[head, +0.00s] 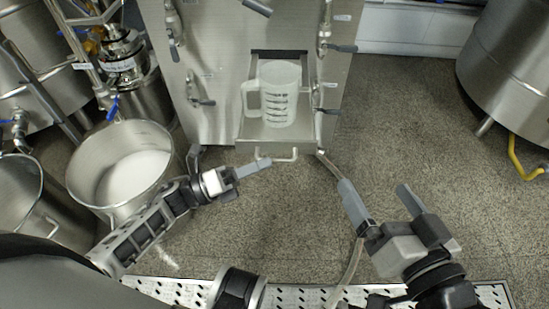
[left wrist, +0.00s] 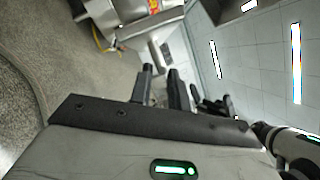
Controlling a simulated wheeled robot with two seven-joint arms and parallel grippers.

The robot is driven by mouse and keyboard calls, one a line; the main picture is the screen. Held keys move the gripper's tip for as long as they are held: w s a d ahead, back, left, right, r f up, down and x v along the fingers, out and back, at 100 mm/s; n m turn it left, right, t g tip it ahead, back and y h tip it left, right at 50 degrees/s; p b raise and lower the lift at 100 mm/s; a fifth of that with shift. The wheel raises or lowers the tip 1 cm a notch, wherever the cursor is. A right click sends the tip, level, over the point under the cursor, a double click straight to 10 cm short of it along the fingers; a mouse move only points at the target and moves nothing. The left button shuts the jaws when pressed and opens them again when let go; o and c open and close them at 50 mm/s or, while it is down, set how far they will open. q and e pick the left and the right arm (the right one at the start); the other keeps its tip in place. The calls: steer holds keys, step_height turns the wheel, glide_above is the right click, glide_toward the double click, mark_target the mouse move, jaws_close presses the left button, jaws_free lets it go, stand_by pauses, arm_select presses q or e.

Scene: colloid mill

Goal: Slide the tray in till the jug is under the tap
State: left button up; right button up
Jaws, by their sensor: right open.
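A clear measuring jug (head: 279,98) with dark markings stands upright on a steel tray (head: 252,131) that juts from the front of the steel machine. Its handle points left. A bar handle (head: 277,158) is on the tray's front edge. I cannot make out the tap above the jug. My left gripper (head: 268,163) is close to the left end of the bar handle; I cannot tell whether it touches. Its fingers look close together, with a narrow gap in the left wrist view (left wrist: 160,72). My right gripper (head: 374,187) is open and empty, right of the handle and nearer me.
The steel machine front (head: 212,65) carries several lever valves. A steel pot (head: 85,165) with white contents stands at the left. A thin hose (head: 350,270) runs down by my right gripper. A large tank (head: 510,70) stands at the right. The speckled floor (head: 430,130) between is clear.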

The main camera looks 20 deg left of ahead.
mark_target(274, 159)
arm_select(q)
steer(key=x, duration=0.3)
steer(key=shift+w+d+r, duration=0.1)
steer(key=shift+w+d, duration=0.05)
steer(key=shift+d, duration=0.05)
arm_select(e)
steer(key=shift+r, duration=0.1)
arm_select(q)
jaws_close()
arm_select(e)
steer(key=shift+r, duration=0.1)
